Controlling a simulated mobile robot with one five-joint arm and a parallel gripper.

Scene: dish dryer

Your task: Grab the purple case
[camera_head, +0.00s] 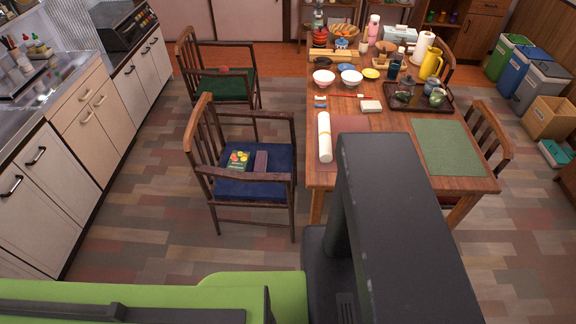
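A small purple case (261,161) lies on the blue seat cushion (232,188) of the nearer wooden armchair (198,150). It is beside a green book or box (238,160) with a fruit picture, which lies to its left. The chair's front armrest passes just below the case in the picture. My gripper is not in view; only large black and green parts of my own body show in the foreground.
A wooden dining table (400,160) stands right of the chair, holding a white roll (324,137), bowls, a dark tray and a green placemat (447,147). A second armchair (217,70) stands behind. Kitchen cabinets (45,170) line the left. The floor between is clear.

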